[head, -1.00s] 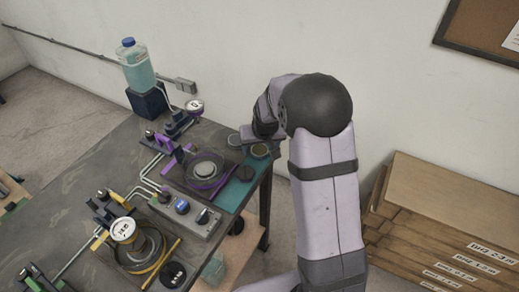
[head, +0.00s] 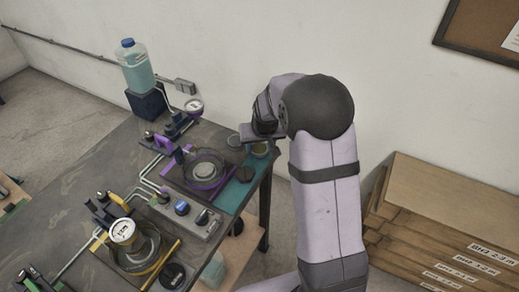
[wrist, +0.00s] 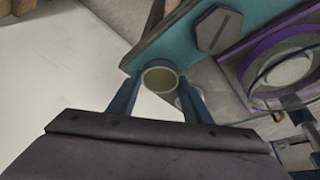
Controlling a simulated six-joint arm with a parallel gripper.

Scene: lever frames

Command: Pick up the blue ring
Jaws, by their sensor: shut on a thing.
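In the wrist view, a small round ring-like piece (wrist: 160,79) with a pale rim and an olive inside sits between the two blue-grey fingers of my gripper (wrist: 159,88). The fingers are closed on its sides. Its rim looks grey-green rather than clearly blue. In the head view, my gripper (head: 248,132) is at the far right corner of the table, by the teal strip (head: 228,200). A small round piece with a tan inside (head: 260,149) shows just below it. My arm and wrist hide part of this corner.
A purple-rimmed round dish (head: 205,170) stands left of the gripper, with a dark hexagonal knob (head: 245,174) beside it. A grey control box (head: 190,215) and a yellow-trimmed fixture (head: 138,248) are nearer. A blue-capped bottle (head: 136,65) stands at the back.

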